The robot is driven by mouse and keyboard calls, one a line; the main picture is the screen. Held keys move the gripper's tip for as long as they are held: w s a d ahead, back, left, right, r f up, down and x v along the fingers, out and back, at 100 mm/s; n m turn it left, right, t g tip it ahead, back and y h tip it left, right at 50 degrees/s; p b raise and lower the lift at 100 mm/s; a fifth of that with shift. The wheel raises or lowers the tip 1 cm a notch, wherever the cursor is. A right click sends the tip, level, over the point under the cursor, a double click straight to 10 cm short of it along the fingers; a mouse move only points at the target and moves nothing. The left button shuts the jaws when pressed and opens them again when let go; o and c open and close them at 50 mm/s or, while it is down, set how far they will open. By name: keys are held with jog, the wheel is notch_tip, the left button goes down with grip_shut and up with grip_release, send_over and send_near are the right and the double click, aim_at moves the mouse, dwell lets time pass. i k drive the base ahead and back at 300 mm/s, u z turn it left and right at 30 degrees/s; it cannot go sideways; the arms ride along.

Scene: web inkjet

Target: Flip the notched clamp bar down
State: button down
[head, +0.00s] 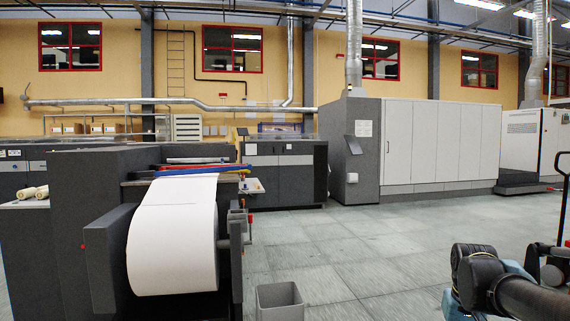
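A white paper roll (172,245) sits in a dark grey stand on the left. Above the roll, a blue bar (225,168) and a red bar (170,174) lie close together across the paper web, over a dark table top. A pale bar lies just behind them. At this size I cannot make out notches, so I cannot tell which bar is the notched clamp bar or whether it is up. Part of my arm (490,285) shows at the lower right, well apart from the bars. My gripper is not in view.
A grey open bin (280,300) stands on the floor right of the roll stand. A small side shelf (252,185) sticks out beside the bars. Large cabinets (440,140) line the back right. A pallet jack (555,250) is at the right edge. The middle floor is clear.

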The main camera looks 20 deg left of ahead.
aim_at(151, 173)
jog(key=z, duration=0.75)
jog(key=i, duration=1.6)
jog(key=u, duration=3.45)
jog(key=i, duration=1)
